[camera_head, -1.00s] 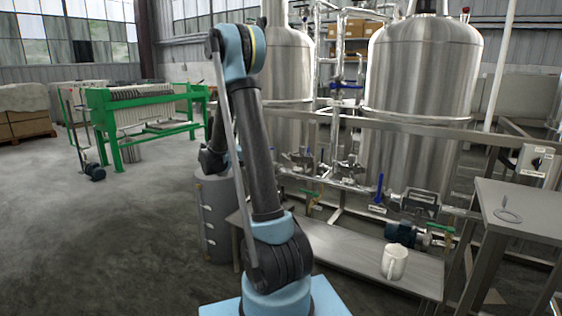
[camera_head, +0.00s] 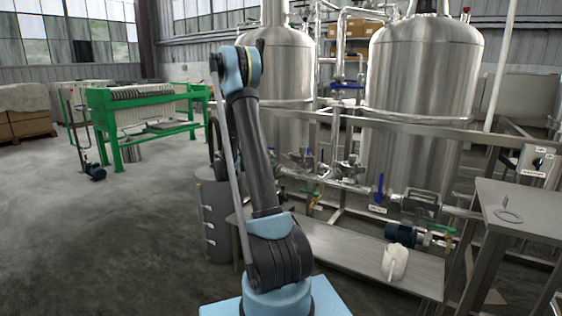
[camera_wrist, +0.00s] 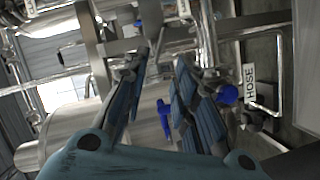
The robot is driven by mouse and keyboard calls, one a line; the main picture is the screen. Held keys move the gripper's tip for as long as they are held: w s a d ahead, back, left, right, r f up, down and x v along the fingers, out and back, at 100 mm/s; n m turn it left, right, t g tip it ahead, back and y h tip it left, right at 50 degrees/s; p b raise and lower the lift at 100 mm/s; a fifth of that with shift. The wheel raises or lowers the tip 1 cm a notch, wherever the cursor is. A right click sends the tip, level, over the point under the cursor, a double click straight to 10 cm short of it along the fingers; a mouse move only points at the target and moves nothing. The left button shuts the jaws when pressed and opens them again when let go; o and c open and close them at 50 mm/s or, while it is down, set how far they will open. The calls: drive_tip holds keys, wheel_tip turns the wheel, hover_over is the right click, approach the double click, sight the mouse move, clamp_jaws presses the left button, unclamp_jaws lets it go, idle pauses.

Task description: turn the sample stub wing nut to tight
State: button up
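My gripper (camera_wrist: 161,62) shows in the wrist view with its two dark blue-grey fingers apart and nothing clearly held between them. Beyond the fingers is a cluster of steel pipes and fittings. A blue handle (camera_wrist: 164,118) shows between the fingers, and a blue knob (camera_wrist: 228,95) shows just right of the right finger. I cannot make out the sample stub wing nut for certain; it is small or hidden among the fittings. In the head view my gripper is hidden behind my arm, near the pipework (camera_head: 345,184) below the tanks.
Two steel tanks (camera_head: 425,75) stand behind a steel rail (camera_head: 420,128). A blue valve handle (camera_head: 379,187) sticks up from the lower pipe. A HOSE label (camera_wrist: 250,85) is right of the fingers. Open floor lies left.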

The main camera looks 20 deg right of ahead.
sight(288, 157)
drive_tip(key=x, duration=0.9)
drive_tip(key=shift+w+d, duration=0.1)
drive_tip(key=shift+c, duration=0.6)
